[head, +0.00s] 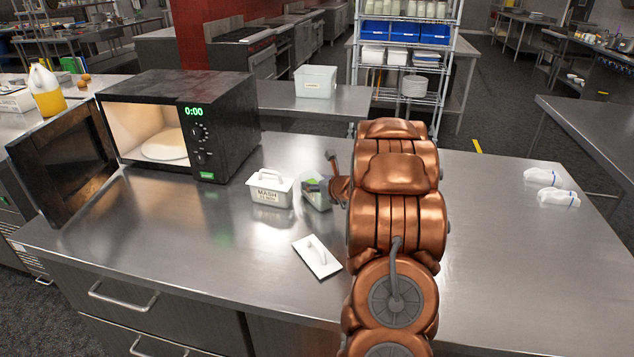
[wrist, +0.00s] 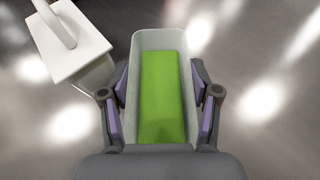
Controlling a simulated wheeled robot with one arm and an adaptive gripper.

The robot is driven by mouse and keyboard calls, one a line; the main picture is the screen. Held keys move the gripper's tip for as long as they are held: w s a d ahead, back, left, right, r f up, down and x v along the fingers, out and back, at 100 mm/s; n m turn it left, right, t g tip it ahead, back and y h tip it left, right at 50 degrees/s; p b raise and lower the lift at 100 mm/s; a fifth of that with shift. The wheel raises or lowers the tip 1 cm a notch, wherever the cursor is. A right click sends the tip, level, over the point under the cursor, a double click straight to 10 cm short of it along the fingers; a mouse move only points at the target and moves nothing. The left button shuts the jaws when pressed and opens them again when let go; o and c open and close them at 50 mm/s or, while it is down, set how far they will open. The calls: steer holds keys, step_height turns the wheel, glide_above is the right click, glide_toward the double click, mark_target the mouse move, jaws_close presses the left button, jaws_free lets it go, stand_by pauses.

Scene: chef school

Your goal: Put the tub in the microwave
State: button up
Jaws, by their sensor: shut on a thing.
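The tub (wrist: 190,42) is a pale, narrow, open container with a flat green thing (wrist: 162,95) inside. In the wrist view my gripper (wrist: 160,98) is shut on it, with a finger against each long side. In the head view the tub (head: 318,198) is upright at the counter, partly hidden by my arm; I cannot tell whether it touches the counter. The black microwave (head: 236,125) stands to its left at the back. Its door (head: 62,165) is wide open to the left, and a pale round plate (head: 165,147) lies in the lit inside.
A lidded, labelled white tub (head: 269,190) stands close on the left of the held tub. A loose white lid (head: 317,258) with a handle lies in front. Two white bottles (head: 550,188) lie at the far right. The counter in front of the microwave is clear.

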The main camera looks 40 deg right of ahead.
steer(key=shift+f, duration=0.15)
steer(key=o, duration=1.5)
steer(key=shift+s+r, duration=0.1)
steer(key=shift+r, duration=0.1)
steer(key=b+v, duration=0.2)
steer(key=v, duration=1)
